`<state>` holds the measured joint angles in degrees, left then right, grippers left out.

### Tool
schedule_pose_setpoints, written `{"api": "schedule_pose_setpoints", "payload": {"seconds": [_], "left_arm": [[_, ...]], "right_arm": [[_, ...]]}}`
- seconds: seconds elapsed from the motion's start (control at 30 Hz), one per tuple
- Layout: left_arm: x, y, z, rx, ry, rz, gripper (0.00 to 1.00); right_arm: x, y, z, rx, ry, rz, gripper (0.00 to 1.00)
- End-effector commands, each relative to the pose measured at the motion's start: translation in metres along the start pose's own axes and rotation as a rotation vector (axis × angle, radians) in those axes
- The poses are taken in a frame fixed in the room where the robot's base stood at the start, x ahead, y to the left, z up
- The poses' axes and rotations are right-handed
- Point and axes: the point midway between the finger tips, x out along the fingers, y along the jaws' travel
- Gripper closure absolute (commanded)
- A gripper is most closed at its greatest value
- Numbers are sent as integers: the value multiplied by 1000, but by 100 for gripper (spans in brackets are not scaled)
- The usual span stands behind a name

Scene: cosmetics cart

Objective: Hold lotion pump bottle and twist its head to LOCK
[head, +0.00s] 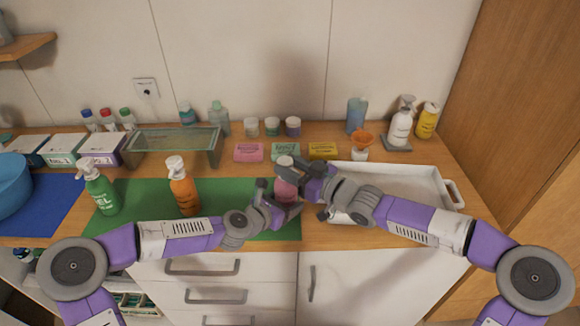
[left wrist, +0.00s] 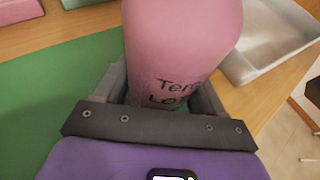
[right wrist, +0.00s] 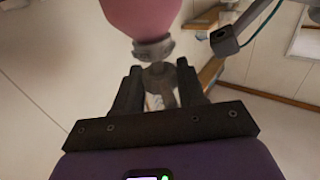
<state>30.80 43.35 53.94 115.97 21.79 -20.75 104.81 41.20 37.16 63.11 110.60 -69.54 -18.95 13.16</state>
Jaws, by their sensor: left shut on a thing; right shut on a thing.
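The pink lotion bottle (head: 287,189) stands upright at the right end of the green mat, partly hidden by my grippers. My left gripper (head: 274,195) is shut around its body; the left wrist view shows the pink body (left wrist: 182,45) with dark lettering between the fingers. My right gripper (head: 293,167) is at the bottle's top, shut on the pump head (head: 284,161). The right wrist view shows the pink body (right wrist: 140,14), a grey collar and the pump head (right wrist: 159,85) between the fingers. The lock marking cannot be read.
A green bottle (head: 101,194) and an orange bottle (head: 184,192) stand on the green mat (head: 145,221). A white tray (head: 448,197) lies right of the bottle. Soap boxes (head: 286,151) and jars stand behind. A glass shelf (head: 175,140) is at the back left.

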Motion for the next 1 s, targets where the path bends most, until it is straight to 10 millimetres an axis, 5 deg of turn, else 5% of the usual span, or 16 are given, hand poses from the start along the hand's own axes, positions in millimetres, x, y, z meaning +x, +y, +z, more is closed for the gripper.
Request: {"api": "schedule_pose_setpoints", "payload": {"seconds": [0.1,0.13,0.2,0.57,1.0], "left_arm": [[0,-2,0,1,0,-5,72],[0,-2,0,1,0,-5,72],[0,-2,0,1,0,-4,72],[0,0,0,-1,0,0,72],[0,1,0,-1,1,1,72]], "right_arm": [[0,1,0,0,2,1,90],[0,1,0,0,2,2,55],[0,1,0,0,1,2,48],[-5,2,0,-1,0,5,48],[-68,3,1,-2,-2,9,48]]}}
